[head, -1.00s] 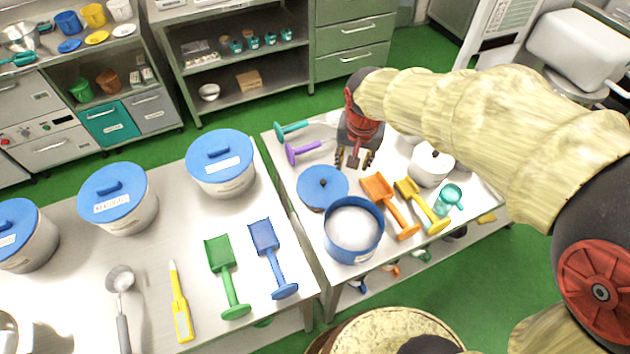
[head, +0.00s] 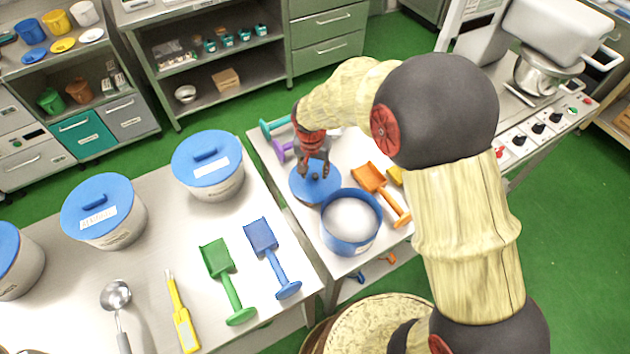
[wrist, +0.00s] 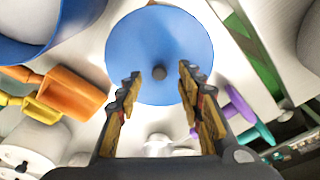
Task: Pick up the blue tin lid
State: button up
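The blue tin lid (head: 308,188) is a flat round disc with a small dark knob at its centre, lying on the right-hand table behind the open blue tin (head: 350,238) of white powder. In the wrist view the lid (wrist: 150,40) fills the upper middle, its knob showing between my fingertips. My gripper (head: 313,170) is over the lid, pointing down, and hides part of it. In the wrist view my gripper (wrist: 160,72) has its two fingers apart, one on each side of the knob, with nothing held. I cannot tell whether the fingertips touch the lid.
An orange scoop (head: 375,183) lies right of the tin. Purple (head: 282,150) and teal (head: 272,126) tools lie behind the lid. Lidded tins (head: 208,165), a green scoop (head: 222,270) and a blue scoop (head: 268,250) are on the left table. A gap separates the tables.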

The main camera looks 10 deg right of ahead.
notch_tip(320, 180, down, 2)
jog(key=shift+w, duration=0.15)
jog(key=shift+c, duration=0.4)
grip_shut()
